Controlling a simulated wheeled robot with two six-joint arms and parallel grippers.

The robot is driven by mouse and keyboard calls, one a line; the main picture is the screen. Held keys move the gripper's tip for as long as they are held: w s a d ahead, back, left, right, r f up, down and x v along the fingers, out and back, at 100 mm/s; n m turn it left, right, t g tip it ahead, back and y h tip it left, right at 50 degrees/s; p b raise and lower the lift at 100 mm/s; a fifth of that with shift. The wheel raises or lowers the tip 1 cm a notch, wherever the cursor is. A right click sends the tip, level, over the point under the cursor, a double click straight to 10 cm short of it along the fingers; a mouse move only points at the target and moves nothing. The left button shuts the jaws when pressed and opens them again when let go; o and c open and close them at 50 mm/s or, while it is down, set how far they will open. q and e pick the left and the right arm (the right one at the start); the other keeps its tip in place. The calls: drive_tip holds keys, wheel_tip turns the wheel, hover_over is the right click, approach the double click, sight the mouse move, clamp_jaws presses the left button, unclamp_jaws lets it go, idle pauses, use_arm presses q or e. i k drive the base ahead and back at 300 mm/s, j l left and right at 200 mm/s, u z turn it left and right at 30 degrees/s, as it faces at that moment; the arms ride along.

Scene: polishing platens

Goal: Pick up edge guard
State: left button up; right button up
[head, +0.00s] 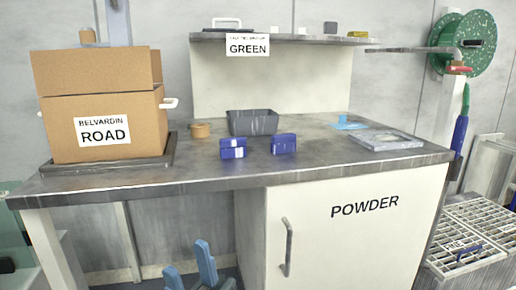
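No object is labelled edge guard, and I cannot tell for sure which one it is. Two small dark blue blocks with white marks, a left one (232,148) and a right one (284,143), stand apart on the grey bench top (190,176). A flat light blue piece (347,123) lies farther back. A thin blue piece (468,253) lies on the metal grating at the lower right. My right gripper (187,257) shows two blue fingers at the bottom edge, apart with a gap and nothing seen between them. It is below the bench front. My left gripper is out of view.
A grey bin (252,122) and a small tan cylinder (200,130) stand behind the blocks. A cardboard box (100,104) on a dark tray fills the left end. A flat grey plate (384,139) lies at right. The front of the bench top is clear.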

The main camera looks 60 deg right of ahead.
sight(281, 144)
drive_tip(key=z, duration=2)
drive_tip(key=k+l, duration=0.05)
